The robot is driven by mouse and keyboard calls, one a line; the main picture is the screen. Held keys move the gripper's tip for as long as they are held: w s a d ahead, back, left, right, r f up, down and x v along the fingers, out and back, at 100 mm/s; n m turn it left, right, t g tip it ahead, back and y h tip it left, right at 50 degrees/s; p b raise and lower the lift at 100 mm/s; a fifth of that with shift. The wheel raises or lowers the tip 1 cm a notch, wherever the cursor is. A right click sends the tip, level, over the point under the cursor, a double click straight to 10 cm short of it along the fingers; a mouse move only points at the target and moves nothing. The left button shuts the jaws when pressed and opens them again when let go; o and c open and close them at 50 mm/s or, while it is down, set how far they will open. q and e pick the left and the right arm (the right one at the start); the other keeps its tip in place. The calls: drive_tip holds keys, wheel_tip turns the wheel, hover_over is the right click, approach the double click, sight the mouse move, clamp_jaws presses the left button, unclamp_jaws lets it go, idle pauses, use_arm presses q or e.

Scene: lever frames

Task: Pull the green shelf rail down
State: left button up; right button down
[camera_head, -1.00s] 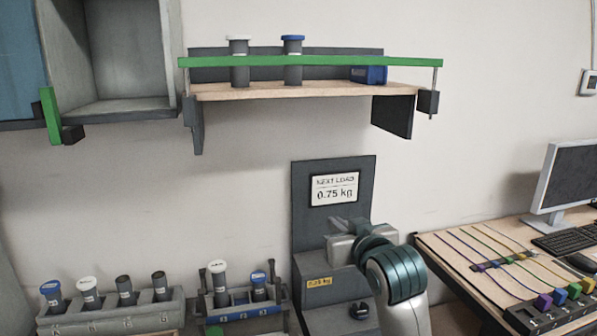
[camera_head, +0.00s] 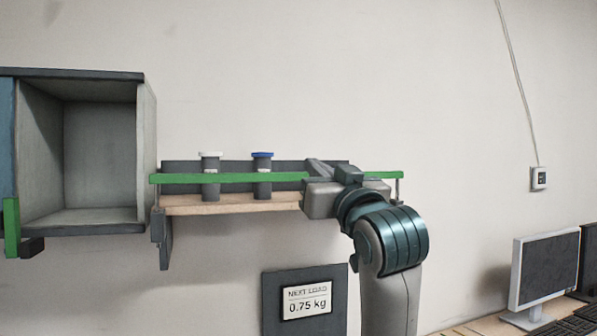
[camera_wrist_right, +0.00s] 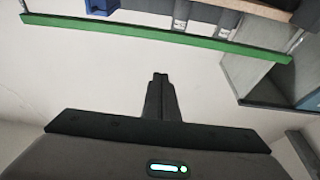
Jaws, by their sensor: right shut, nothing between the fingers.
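The green shelf rail (camera_head: 230,178) runs level across the front of the wall shelf in the head view. My right gripper (camera_head: 316,167) covers part of it, right of its middle. In the right wrist view the green rail (camera_wrist_right: 150,39) crosses the top, and the closed fingers of my right gripper (camera_wrist_right: 160,77) point towards it with a visible gap. The right gripper is shut and empty. How far it stands in front of the rail is hard to tell. My left gripper is not in view.
Behind the rail stand a white-capped canister (camera_head: 210,175) and a blue-capped canister (camera_head: 263,175) on the wooden shelf (camera_head: 230,205). A blue box (camera_wrist_right: 102,6) shows in the wrist view. An open cabinet (camera_head: 100,150) is at left, a load sign (camera_head: 307,300) below.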

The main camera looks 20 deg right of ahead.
drive_tip(key=shift+r, duration=0.1)
idle(0.3)
wheel_tip(320, 180, up, 4)
drive_tip(key=p, duration=0.6)
hover_over(293, 177)
drive_tip(key=s, duration=0.3)
drive_tip(key=shift+w+d+f+p, duration=0.15)
drive_tip(key=shift+f+p, duration=0.5)
drive_tip(key=shift+f, duration=0.55)
drive_tip(key=shift+w+d+f+p, duration=0.1)
drive_tip(key=shift+f+p, duration=0.5)
drive_tip(key=shift+f, duration=0.6)
drive_tip(key=shift+f, duration=0.1)
wheel_tip(293, 177, down, 8)
drive_tip(key=b, duration=0.5)
